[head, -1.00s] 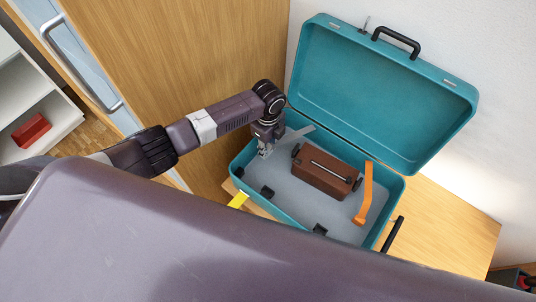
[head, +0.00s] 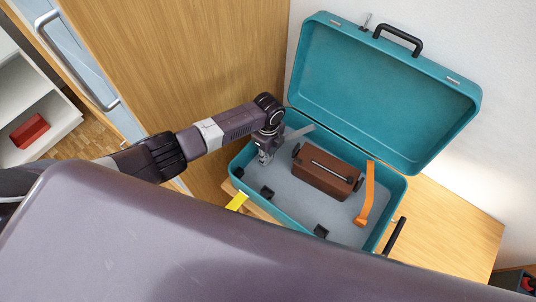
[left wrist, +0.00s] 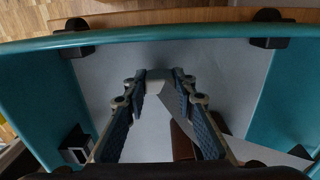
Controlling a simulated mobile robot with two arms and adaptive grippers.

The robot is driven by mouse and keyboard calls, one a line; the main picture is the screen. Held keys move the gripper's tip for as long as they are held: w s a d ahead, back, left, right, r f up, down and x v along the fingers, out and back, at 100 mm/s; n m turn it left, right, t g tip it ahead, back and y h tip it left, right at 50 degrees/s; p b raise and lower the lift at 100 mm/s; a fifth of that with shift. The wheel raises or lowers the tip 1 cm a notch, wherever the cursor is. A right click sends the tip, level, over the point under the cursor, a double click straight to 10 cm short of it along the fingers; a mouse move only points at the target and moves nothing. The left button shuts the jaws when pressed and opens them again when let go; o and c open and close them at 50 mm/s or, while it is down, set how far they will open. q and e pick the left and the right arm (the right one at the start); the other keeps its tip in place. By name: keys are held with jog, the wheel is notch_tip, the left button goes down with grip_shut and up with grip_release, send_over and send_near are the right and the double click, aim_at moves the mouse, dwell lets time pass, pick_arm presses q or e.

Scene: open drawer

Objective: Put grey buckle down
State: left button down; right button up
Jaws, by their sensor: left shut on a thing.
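My left gripper (head: 265,158) reaches down inside the open teal suitcase (head: 375,235), near its left wall. In the left wrist view its fingers (left wrist: 158,80) are shut on the grey buckle (left wrist: 156,88), a light piece between the tips. The grey strap (head: 300,132) runs from behind the gripper toward the back wall of the case; it also shows in the left wrist view (left wrist: 236,146). The buckle is mostly hidden by the fingers. I cannot tell whether it touches the case floor. My right gripper is not in view.
A brown box (head: 325,173) lies in the case, with an orange strap (head: 368,195) to its right. A yellow strap (head: 237,201) hangs over the near left edge. The raised lid (head: 385,90) stands behind.

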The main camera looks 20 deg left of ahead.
pick_arm(q)
jog(key=shift+f, duration=0.2)
jog(key=c, duration=1.6)
grip_release()
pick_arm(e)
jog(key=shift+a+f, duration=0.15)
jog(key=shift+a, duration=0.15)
pick_arm(q)
jog(key=shift+r, duration=0.1)
jog(key=shift+r+p, duration=0.3)
jog(key=shift+r, duration=0.05)
notch_tip(320, 180, up, 12)
jog(key=p, duration=0.1)
jog(key=shift+r, duration=0.2)
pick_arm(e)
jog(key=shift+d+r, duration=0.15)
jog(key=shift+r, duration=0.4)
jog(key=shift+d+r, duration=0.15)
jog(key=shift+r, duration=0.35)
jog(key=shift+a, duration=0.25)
